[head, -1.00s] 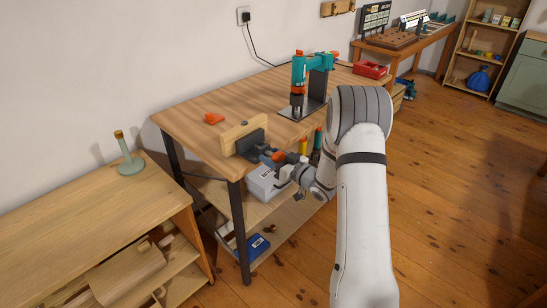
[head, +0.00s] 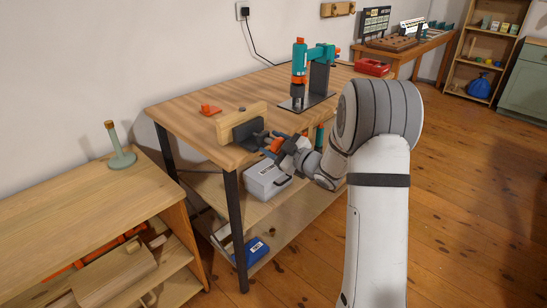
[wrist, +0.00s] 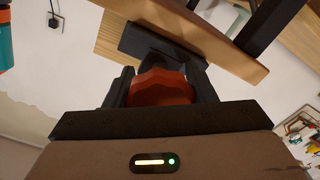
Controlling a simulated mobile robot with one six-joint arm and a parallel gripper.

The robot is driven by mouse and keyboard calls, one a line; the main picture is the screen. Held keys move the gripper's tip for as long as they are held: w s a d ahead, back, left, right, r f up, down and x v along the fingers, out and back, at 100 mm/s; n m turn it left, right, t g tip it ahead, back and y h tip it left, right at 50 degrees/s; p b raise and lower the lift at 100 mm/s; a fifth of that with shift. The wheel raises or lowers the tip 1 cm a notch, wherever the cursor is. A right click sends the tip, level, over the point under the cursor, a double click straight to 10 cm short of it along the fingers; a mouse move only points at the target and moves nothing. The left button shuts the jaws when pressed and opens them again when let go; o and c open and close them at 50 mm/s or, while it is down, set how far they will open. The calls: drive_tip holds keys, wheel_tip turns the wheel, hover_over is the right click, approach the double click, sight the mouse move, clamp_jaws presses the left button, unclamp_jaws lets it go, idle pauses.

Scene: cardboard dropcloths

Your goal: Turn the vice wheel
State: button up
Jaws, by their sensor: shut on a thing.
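The vice (head: 247,131) is fixed at the front edge of the wooden workbench (head: 190,122), with a pale wooden board at its jaws. Its orange-red wheel (head: 277,145) sits at the near end, facing my arm. My gripper (head: 287,147) is at the wheel. In the wrist view, the scalloped wheel (wrist: 160,87) lies between the two dark fingers of my gripper (wrist: 161,76), which is shut on it. The wheel's lower part is hidden behind the gripper body.
A teal and orange drill press (head: 299,72) stands on the bench behind the vice. A small orange object (head: 210,109) lies at the bench's left. A grey toolbox (head: 266,182) sits on the shelf below. Open floor lies right.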

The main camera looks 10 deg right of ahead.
drive_tip(key=n+b, duration=0.2)
drive_tip(key=b, duration=0.1)
drive_tip(key=n+b, duration=0.2)
drive_tip(key=b, duration=0.1)
drive_tip(key=n+b, duration=0.2)
drive_tip(key=b, duration=0.1)
drive_tip(key=shift+d+f, duration=0.15)
drive_tip(key=shift+f, duration=0.2)
drive_tip(key=n+b, duration=0.4)
drive_tip(key=b, duration=0.1)
drive_tip(key=shift+r, duration=0.15)
drive_tip(key=shift+r+n+b, duration=0.15)
drive_tip(key=shift+n+b, duration=0.75)
drive_tip(key=shift+n, duration=0.1)
drive_tip(key=o, duration=1)
drive_tip(key=shift+r, duration=0.15)
drive_tip(key=shift+c, duration=0.2)
drive_tip(key=p+v, duration=0.1)
drive_tip(key=v, duration=0.6)
drive_tip(key=shift+s+d+p, duration=0.2)
drive_tip(key=shift+s+p, duration=0.05)
drive_tip(key=shift+p, duration=0.15)
